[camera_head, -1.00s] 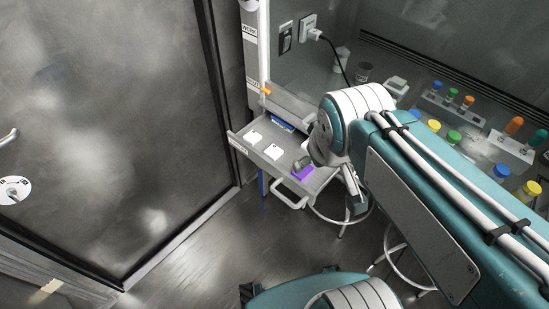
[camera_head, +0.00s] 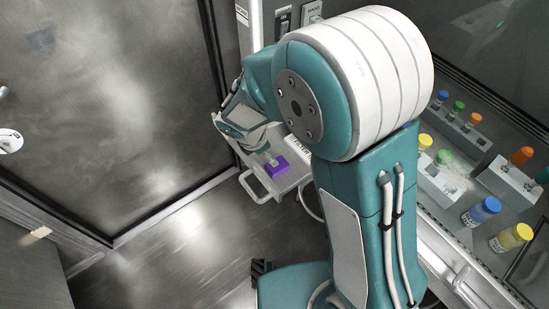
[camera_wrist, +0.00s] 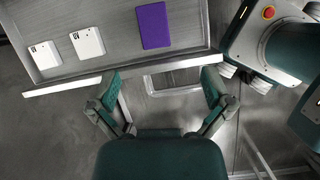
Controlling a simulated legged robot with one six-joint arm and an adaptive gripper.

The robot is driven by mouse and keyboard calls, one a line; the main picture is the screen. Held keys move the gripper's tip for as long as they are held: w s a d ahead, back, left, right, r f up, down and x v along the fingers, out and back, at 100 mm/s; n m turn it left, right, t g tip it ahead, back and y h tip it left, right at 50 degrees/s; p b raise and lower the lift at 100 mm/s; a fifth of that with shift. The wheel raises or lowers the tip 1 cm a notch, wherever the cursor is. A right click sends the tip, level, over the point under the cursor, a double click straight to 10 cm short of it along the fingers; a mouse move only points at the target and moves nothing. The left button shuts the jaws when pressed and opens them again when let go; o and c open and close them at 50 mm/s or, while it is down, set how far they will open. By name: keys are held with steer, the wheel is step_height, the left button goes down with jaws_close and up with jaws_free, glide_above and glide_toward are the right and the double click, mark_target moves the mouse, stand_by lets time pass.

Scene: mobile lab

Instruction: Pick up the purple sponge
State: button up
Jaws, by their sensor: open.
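The purple sponge (camera_wrist: 154,26) lies flat in a grey drawer (camera_wrist: 116,55), toward its right side, in the wrist view. In the head view the sponge (camera_head: 280,166) shows beside my forearm, which hides much of the drawer. My gripper (camera_wrist: 161,80) is open and empty in the wrist view. Its two green fingers are spread wide, near the drawer's front edge and handle. The sponge is beyond the fingertips and lies roughly in line with the gap between them. It is not between the fingers.
Two white blocks (camera_wrist: 45,54) (camera_wrist: 87,43) lie left of the sponge in the same drawer. The drawer handle (camera_wrist: 172,82) sticks out in front. In the head view, bottles with coloured caps (camera_head: 481,210) stand on the bench at right. Floor (camera_head: 190,245) is open at left.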

steer(key=f+n, duration=0.1)
steer(key=f, duration=0.1)
glide_above(272, 168)
steer(key=shift+n, duration=0.3)
step_height(272, 168, down, 4)
steer(key=shift+s+f, duration=0.1)
steer(key=shift+f, duration=0.55)
steer(key=x, duration=0.5)
steer(key=shift+w, duration=0.3)
steer(key=c, duration=1)
steer(key=shift+r, duration=0.65)
steer(key=s+a+r, duration=0.8)
steer(key=s+r, duration=0.3)
steer(key=shift+a+r, duration=0.3)
steer(key=shift+r, duration=0.05)
